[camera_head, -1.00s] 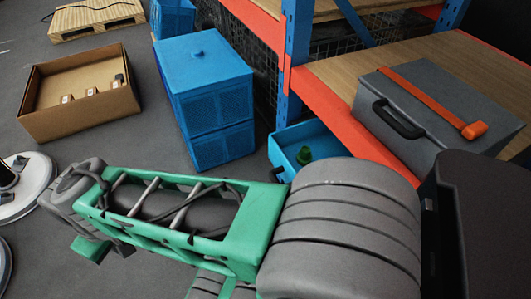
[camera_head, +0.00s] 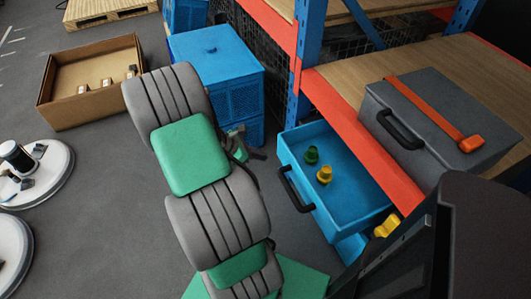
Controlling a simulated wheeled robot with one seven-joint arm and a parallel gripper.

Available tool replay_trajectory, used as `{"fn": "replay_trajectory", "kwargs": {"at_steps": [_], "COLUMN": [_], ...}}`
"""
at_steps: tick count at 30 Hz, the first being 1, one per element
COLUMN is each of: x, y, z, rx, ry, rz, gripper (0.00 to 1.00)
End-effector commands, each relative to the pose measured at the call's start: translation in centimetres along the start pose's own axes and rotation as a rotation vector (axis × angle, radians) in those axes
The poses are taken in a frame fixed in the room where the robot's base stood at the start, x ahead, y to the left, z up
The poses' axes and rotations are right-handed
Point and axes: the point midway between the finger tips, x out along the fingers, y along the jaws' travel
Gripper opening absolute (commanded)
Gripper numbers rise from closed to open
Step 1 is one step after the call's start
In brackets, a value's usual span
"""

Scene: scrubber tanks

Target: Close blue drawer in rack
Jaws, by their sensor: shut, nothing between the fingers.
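The blue drawer (camera_head: 347,211) stands pulled out from the rack, under the orange beam (camera_head: 365,140). Its black handle (camera_head: 294,190) is on the front face, towards the lower left. A green piece (camera_head: 311,155) and a yellow piece (camera_head: 324,175) lie inside. My gripper (camera_head: 256,155) shows only in small part behind my grey and green arm, left of the drawer and apart from it. It looks shut and empty; most of it is hidden by the arm.
A grey toolbox (camera_head: 440,120) with an orange strap sits on the wooden shelf. Stacked blue crates (camera_head: 215,70) stand behind my arm, left of the blue rack post (camera_head: 308,50). A cardboard box (camera_head: 90,85) is on the floor. Another yellow piece (camera_head: 387,225) shows right of the drawer.

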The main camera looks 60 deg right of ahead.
Motion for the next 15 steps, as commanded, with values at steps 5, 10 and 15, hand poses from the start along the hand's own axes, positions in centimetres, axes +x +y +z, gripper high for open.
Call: {"fn": "replay_trajectory", "kwargs": {"at_steps": [5, 10, 15], "x": [4.1, 7.8, 9.7], "y": [-0.1, -0.1, -0.1], "z": [-0.2, -0.2, 1.8], "rx": [0.0, 0.003, 0.005], "ry": [0.001, 0.002, 0.003], "rz": [-0.005, -0.003, -0.001], "gripper": [0.0, 0.0, 0.0]}}
